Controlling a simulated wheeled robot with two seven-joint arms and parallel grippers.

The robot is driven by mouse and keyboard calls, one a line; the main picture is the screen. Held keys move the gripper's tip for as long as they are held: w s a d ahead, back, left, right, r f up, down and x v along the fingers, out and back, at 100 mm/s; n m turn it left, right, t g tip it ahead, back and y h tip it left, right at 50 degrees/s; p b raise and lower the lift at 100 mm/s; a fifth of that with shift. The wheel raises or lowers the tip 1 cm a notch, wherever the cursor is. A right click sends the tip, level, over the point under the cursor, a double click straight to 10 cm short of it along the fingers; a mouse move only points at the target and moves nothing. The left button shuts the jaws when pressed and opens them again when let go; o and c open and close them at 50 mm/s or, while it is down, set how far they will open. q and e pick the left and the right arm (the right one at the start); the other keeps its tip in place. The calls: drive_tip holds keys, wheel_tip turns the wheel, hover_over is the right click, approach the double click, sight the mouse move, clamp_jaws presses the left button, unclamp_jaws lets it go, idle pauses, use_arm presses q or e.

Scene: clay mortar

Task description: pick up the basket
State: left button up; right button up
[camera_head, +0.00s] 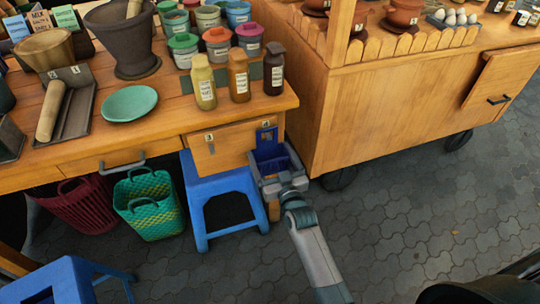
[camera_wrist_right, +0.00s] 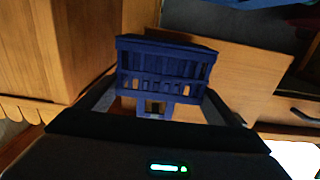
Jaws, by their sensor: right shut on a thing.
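A small blue slatted basket (camera_head: 268,148) is held in my right gripper (camera_head: 274,166), in front of the wooden drawer at the table's right end. In the right wrist view the basket (camera_wrist_right: 165,65) looks dark blue, with slotted walls, and sits between the two fingers of my right gripper (camera_wrist_right: 163,106). Part of its lower side is hidden by the gripper. A green and yellow woven basket (camera_head: 150,203) and a dark red basket (camera_head: 82,205) stand on the floor under the table. My left gripper is not in view.
A blue stool (camera_head: 222,188) stands just left of my right gripper. The wooden table (camera_head: 160,150) carries jars, bottles and a mortar. A wooden cart (camera_head: 400,105) is close on the right.

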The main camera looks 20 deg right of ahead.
use_arm(q)
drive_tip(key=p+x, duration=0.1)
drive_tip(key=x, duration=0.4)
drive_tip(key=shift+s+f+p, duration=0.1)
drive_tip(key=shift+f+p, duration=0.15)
drive_tip(key=shift+p, duration=0.05)
use_arm(e)
drive_tip(key=s+r, duration=0.7)
drive_tip(key=s, duration=0.6)
drive_tip(key=shift+s+d+r, duration=0.2)
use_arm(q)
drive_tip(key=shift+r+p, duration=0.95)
use_arm(e)
drive_tip(key=shift+r, duration=0.65)
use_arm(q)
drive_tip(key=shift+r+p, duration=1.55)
use_arm(e)
drive_tip(key=s, duration=1)
drive_tip(key=shift+d, duration=0.2)
